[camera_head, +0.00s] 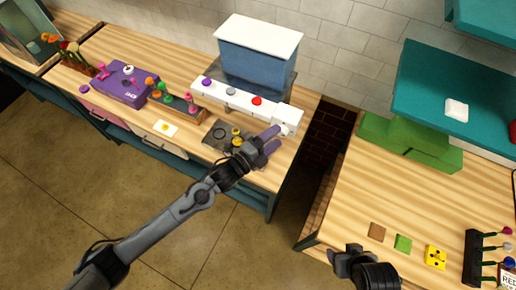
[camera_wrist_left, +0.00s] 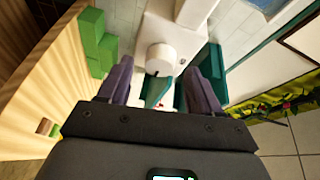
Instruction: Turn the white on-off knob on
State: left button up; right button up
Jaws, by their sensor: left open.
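The white on-off knob (camera_head: 285,129) sits at the right end of a long white panel (camera_head: 230,101) on the bench. It also shows in the left wrist view as a round white knob (camera_wrist_left: 161,58) on a white face. My left gripper (camera_head: 275,138) is open, with its two purple-grey fingers pointing at the knob. In the left wrist view the knob lies between and just beyond the fingertips (camera_wrist_left: 166,62); I cannot tell whether they touch it. My right gripper (camera_head: 354,262) is low at the right bench's front edge, its jaws unclear.
The panel also carries purple, pale and red knobs (camera_head: 257,101). A blue bin with a white lid (camera_head: 258,58) stands behind it. A dark plate with yellow knobs (camera_head: 221,134) lies near my left wrist. A dark gap (camera_head: 326,135) separates the benches. Green blocks (camera_head: 410,142) stand on the right bench.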

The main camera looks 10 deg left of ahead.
pick_arm(q)
jog(key=b+v, duration=0.2)
jog(key=v, duration=0.7)
jog(key=shift+s, duration=0.2)
jog(key=shift+f, duration=0.1)
